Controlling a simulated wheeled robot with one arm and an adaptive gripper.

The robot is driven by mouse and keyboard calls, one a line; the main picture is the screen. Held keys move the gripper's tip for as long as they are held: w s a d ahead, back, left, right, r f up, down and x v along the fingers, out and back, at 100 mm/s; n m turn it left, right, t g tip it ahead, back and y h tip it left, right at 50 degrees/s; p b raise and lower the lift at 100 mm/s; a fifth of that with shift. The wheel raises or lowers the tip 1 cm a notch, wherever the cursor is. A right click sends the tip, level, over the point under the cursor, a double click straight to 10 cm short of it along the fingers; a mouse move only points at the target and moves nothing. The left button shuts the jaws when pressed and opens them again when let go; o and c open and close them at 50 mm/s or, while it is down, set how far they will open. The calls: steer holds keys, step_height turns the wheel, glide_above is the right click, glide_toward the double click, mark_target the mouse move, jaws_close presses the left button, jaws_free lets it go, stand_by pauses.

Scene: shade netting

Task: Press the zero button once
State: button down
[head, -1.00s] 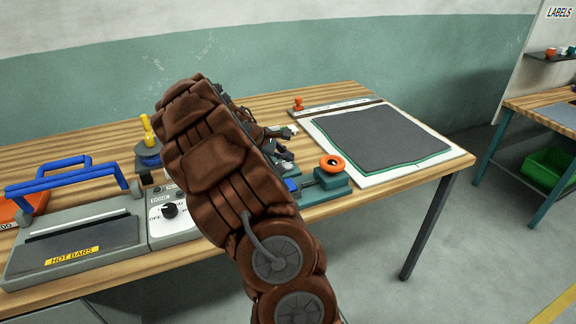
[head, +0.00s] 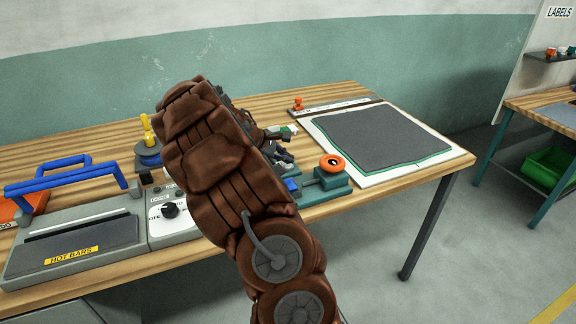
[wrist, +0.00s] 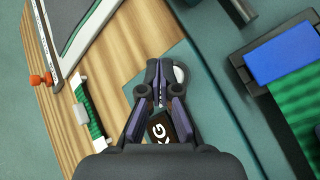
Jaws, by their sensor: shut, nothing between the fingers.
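In the wrist view, a pale round button (wrist: 180,74) sits on a teal housing (wrist: 205,95). It is partly covered by my gripper, and no zero marking is legible on it. A dark display reading KG (wrist: 161,129) lies on the same housing, partly hidden behind the fingers. My gripper (wrist: 159,66) is shut and empty, its tips beside and overlapping the button's left side. I cannot tell whether they touch it. In the head view my brown arm hides the button, and the gripper (head: 281,153) shows only partly beyond the arm.
A blue block (wrist: 282,60) and ribbed green surface (wrist: 300,118) lie right of the housing. A green-and-white item (wrist: 88,113) lies left on the wood. In the head view, an orange knob (head: 332,163), dark mat (head: 378,138) and grey HOT BARS unit (head: 75,243) share the bench.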

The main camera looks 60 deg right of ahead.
mark_target(286, 165)
steer(key=shift+f, duration=0.5)
stand_by(0.8)
steer(key=shift+r, duration=0.15)
stand_by(0.3)
steer(key=shift+r+p, duration=0.35)
steer(key=shift+r, duration=0.45)
steer(key=shift+r, duration=0.1)
steer(key=shift+r+p, duration=1.45)
steer(key=shift+r, duration=0.95)
